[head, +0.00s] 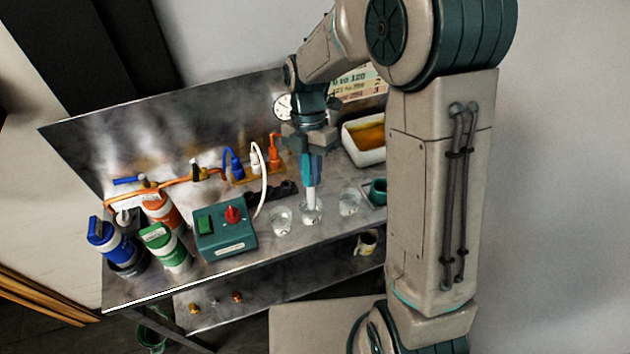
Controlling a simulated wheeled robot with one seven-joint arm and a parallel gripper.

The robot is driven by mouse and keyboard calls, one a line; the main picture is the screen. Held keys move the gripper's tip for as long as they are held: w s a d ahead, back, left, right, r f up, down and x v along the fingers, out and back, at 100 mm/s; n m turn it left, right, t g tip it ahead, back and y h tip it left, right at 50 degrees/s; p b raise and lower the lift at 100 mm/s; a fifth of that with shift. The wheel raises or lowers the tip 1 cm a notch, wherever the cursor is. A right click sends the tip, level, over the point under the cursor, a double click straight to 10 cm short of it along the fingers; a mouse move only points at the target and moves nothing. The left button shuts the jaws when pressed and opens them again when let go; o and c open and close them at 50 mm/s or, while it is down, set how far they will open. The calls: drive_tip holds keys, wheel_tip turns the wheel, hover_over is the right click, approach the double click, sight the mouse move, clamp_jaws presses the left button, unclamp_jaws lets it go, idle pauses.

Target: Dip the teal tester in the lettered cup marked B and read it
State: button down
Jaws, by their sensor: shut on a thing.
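My gripper (312,152) is shut on the teal tester (312,168) and holds it upright above the bench. The tester's pale lower end reaches down into the middle clear cup (313,215); I cannot tell how deep it sits in the liquid. A second clear cup (281,221) stands to its left and a third (349,204) to its right. The letters on the cups are too small to read, so I cannot tell which is B. No reading on the tester is visible.
A teal box with a red knob (225,235) stands left of the cups. Blue, green and orange-labelled bottles (165,248) crowd the left end. A white tray of amber liquid (366,138) and a teal cup (377,191) are at right. A mug (366,243) sits on the lower shelf.

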drive_tip(key=t+b, duration=0.1)
drive_tip(key=b, duration=0.1)
drive_tip(key=t+b, duration=0.2)
drive_tip(key=b, duration=0.1)
drive_tip(key=shift+f+t, duration=0.3)
drive_tip(key=shift+r+t+b, duration=0.2)
drive_tip(key=shift+t+b, duration=0.2)
drive_tip(key=shift+r, duration=0.1)
